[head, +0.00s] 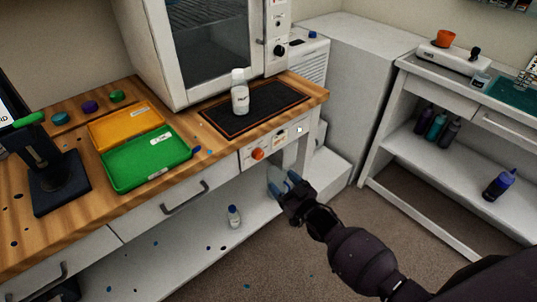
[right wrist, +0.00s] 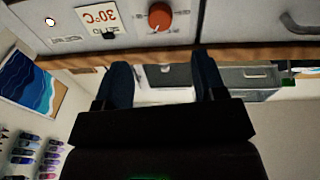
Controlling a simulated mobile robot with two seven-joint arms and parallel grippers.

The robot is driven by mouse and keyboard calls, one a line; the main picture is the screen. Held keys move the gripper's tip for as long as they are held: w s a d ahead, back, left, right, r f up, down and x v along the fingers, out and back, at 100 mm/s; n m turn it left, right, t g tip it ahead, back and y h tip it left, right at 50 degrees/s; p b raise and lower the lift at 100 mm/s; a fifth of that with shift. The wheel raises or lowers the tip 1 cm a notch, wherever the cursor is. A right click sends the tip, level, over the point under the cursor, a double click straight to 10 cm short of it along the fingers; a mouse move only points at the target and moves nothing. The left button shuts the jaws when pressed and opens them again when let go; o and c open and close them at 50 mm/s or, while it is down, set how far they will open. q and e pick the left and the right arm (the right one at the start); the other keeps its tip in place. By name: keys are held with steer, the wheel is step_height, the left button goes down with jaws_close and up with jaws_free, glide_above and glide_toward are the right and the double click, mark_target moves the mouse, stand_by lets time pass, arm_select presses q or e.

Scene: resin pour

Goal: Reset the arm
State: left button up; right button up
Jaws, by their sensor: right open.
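My right gripper (head: 284,186) is in front of the wooden workbench, below the level of its top and near the orange knob (head: 257,154). It is open, with nothing between its fingers. In the right wrist view its two blue fingertips (right wrist: 163,85) stand apart, close to the bench front with the orange knob (right wrist: 160,17) and a 30°C label (right wrist: 100,15). My right arm comes in from the lower right of the head view. My left gripper does not show.
A white bottle (head: 239,92) stands on a black mat (head: 282,97) before a white oven (head: 200,88). Green (head: 127,178) and orange (head: 118,118) trays lie on the bench. A small bottle (head: 234,216) stands on the lower shelf. Carpeted floor between bench and right-hand shelf is mostly clear.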

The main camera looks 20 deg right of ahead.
steer(key=s+d+f+m+g+h, duration=0.1)
steer(key=s+d+g+h, duration=0.1)
steer(key=s, duration=1.1)
steer(key=s+d+f+m+g+h, duration=0.1)
steer(key=s+g, duration=0.4)
steer(key=s, duration=0.9)
steer(key=d+f+h, duration=0.1)
steer(key=h, duration=0.1)
steer(key=shift+s+f+m+h+p, duration=0.2)
steer(key=shift+s+m+h+p, duration=0.1)
steer(key=shift+m+p, duration=0.1)
